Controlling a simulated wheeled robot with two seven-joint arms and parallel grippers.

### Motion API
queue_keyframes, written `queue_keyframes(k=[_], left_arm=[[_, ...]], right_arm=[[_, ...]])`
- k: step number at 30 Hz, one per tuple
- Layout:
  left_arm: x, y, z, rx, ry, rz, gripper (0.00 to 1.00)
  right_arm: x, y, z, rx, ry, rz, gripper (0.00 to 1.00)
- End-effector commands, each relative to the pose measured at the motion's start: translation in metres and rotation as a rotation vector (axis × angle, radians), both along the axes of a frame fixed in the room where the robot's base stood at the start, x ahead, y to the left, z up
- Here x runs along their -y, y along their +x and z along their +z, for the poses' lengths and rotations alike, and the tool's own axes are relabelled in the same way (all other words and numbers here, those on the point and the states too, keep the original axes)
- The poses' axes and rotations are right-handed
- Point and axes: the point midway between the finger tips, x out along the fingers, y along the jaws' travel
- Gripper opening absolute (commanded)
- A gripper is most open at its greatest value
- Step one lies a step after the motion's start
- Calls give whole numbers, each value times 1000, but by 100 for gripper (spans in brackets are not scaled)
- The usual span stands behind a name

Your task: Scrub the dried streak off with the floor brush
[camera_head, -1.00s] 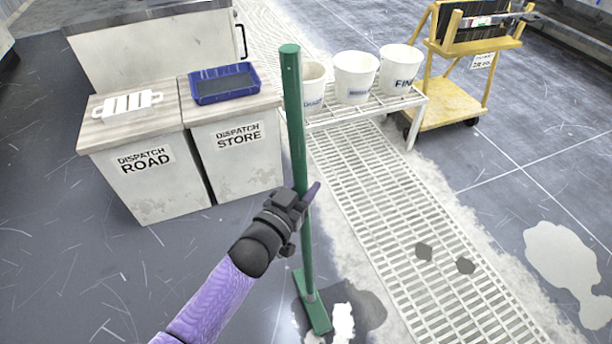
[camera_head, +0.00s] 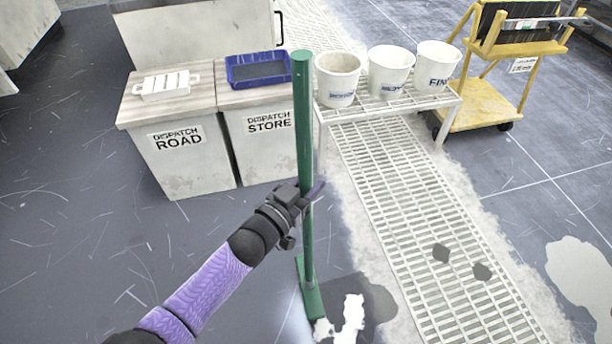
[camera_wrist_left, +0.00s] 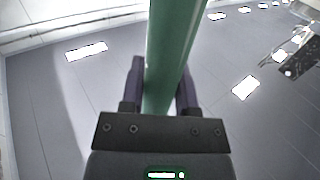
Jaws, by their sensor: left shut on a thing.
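The green floor brush (camera_head: 304,130) stands nearly upright in the head view, its flat green head (camera_head: 312,299) on the floor. My left gripper (camera_head: 308,197) is shut on its handle about midway up. The handle also shows between the fingers in the left wrist view (camera_wrist_left: 170,65). A white dried streak (camera_head: 350,318) lies on the floor just right of the brush head, at a dark wet-looking patch (camera_head: 375,300). I cannot tell if the brush head touches the streak. My right gripper is not in view.
A floor grating (camera_head: 425,230) runs along the right of the brush. Two dispatch bins (camera_head: 185,155) stand at the left, and a white rack (camera_head: 440,102) with three buckets stands behind. A yellow cart (camera_head: 485,105) is at the back right. A pale patch (camera_head: 580,275) lies far right.

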Motion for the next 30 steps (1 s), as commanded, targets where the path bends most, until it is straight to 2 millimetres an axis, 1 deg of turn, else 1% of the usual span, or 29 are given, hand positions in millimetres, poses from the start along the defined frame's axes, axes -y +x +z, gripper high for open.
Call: queue_keyframes(k=[1, 6, 14, 17, 25, 30], left_arm=[[-6, -1, 5, 6, 0, 0, 0], [-22, -6, 6, 7, 0, 0, 0], [-22, -7, 4, 7, -2, -1, 0], [-19, -6, 3, 6, -3, -1, 0], [8, 3, -2, 6, -4, -2, 0], [11, 4, -1, 4, -1, -1, 0]], right_arm=[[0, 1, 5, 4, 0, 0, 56], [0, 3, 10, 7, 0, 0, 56], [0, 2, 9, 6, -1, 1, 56], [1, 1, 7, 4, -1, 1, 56], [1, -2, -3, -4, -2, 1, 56], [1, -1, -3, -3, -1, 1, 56]])
